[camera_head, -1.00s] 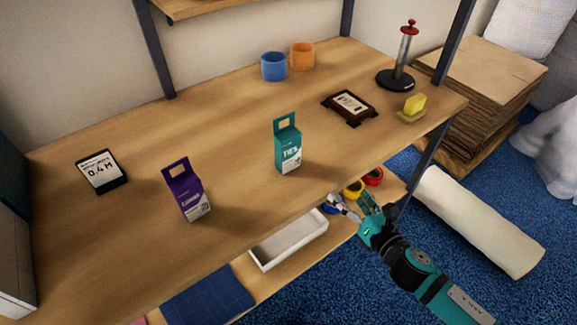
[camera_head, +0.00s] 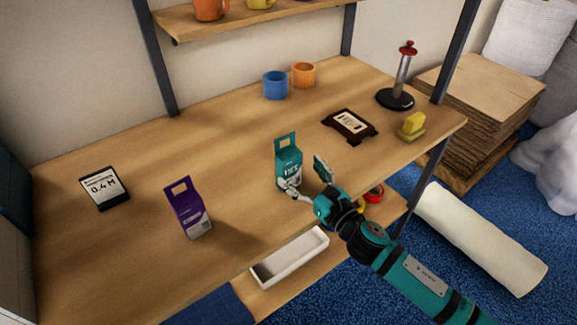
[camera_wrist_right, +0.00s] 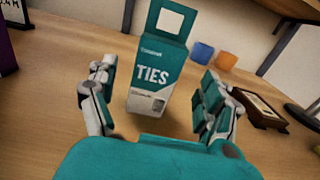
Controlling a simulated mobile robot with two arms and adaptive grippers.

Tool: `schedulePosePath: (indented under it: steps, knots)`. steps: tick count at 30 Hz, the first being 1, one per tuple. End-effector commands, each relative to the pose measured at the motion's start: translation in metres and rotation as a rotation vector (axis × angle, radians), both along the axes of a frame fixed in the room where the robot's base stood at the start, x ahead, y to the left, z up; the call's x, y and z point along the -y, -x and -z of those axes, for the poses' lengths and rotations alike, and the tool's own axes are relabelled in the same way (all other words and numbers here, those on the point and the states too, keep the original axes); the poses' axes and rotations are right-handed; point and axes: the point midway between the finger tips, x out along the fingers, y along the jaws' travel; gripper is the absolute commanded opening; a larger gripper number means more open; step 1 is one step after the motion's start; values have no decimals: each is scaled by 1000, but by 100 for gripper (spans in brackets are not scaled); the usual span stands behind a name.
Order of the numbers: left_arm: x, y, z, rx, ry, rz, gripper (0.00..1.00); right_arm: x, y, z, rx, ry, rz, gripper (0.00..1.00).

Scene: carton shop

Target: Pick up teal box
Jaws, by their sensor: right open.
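The teal box (camera_head: 288,164) stands upright on the wooden table, with a hang-tab at its top. In the right wrist view the box (camera_wrist_right: 153,78) reads "TIES" and stands ahead, between the two spread fingers. My right gripper (camera_head: 307,178) is open and empty, just in front of the box at its near right side in the head view. In the wrist view its fingers (camera_wrist_right: 160,100) lie left and right of the box, with gaps visible. The lower front of the box is partly hidden by a finger in the head view. My left gripper is not in view.
A purple box (camera_head: 187,209) stands to the left. A dark framed sign (camera_head: 350,125) lies to the right, near a yellow sponge (camera_head: 412,125). Blue (camera_head: 275,86) and orange (camera_head: 303,74) cups stand behind. A white tray (camera_head: 290,257) sits on the lower shelf. Tabletop around the teal box is clear.

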Motion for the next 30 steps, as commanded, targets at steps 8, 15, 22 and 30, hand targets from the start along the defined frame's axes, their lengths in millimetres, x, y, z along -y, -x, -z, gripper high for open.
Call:
schedulePosePath:
  steps: [8, 15, 22, 30]
  knots:
    - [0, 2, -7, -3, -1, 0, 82, -18, -22, -1, -2, -5, 0, 83]
    - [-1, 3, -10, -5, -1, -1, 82, -33, -44, 1, -2, -2, 0, 83]
    - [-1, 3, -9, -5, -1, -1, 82, -33, -44, 2, -1, -2, 0, 83]
    - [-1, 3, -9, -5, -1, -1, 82, -33, -44, 2, -1, -2, 0, 49]
